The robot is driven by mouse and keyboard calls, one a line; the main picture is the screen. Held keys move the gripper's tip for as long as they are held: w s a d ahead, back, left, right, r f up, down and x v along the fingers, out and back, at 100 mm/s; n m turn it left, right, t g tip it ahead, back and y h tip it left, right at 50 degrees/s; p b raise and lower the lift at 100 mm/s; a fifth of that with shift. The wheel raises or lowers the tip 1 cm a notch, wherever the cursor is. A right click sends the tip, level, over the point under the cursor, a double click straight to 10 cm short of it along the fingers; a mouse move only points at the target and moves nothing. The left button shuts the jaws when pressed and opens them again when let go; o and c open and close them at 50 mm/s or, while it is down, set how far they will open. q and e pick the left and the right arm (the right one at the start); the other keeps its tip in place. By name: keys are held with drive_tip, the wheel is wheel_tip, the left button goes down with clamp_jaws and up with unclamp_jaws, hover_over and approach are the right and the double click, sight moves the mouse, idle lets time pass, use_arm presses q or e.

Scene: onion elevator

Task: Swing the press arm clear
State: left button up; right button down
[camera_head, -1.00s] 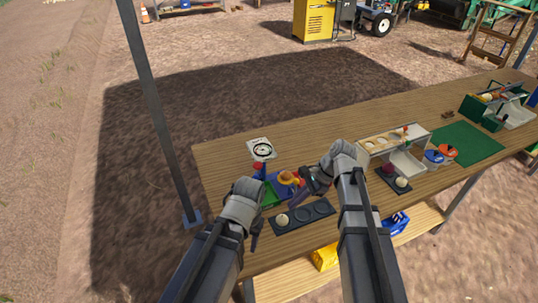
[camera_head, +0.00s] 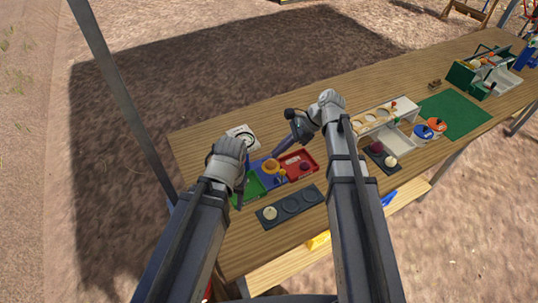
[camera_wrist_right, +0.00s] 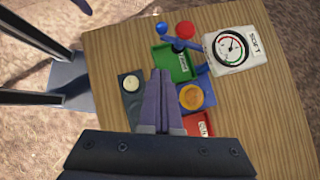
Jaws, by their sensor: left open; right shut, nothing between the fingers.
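The blue press base (camera_head: 262,176) carries a round orange pad (camera_head: 271,167), with a green tray (camera_head: 246,187) on its left and a red tray (camera_head: 304,160) on its right. In the right wrist view, a blue arm (camera_wrist_right: 181,43) with a red knob (camera_wrist_right: 185,30) and a blue ball (camera_wrist_right: 160,28) stands near the green tray and the dial gauge (camera_wrist_right: 231,47).
A dark tray (camera_head: 291,206) with a pale onion (camera_head: 270,213) lies in front of the press. A white rack (camera_head: 386,119), a small dark tray with two onions, a green mat (camera_head: 455,115) and a green crate (camera_head: 462,77) stand to the right.

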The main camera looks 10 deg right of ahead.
drive_tip(key=a+r+b+x, duration=0.1)
drive_tip(key=a+b+x, duration=0.1)
drive_tip(key=b+x, duration=0.4)
drive_tip(key=shift+x, duration=2.45)
drive_tip(key=shift+a, duration=0.2)
drive_tip(key=shift+a+m+t, duration=0.5)
drive_tip(key=shift+a+m, duration=0.3)
drive_tip(key=shift+a, duration=1.15)
drive_tip(key=shift+d+r, duration=0.1)
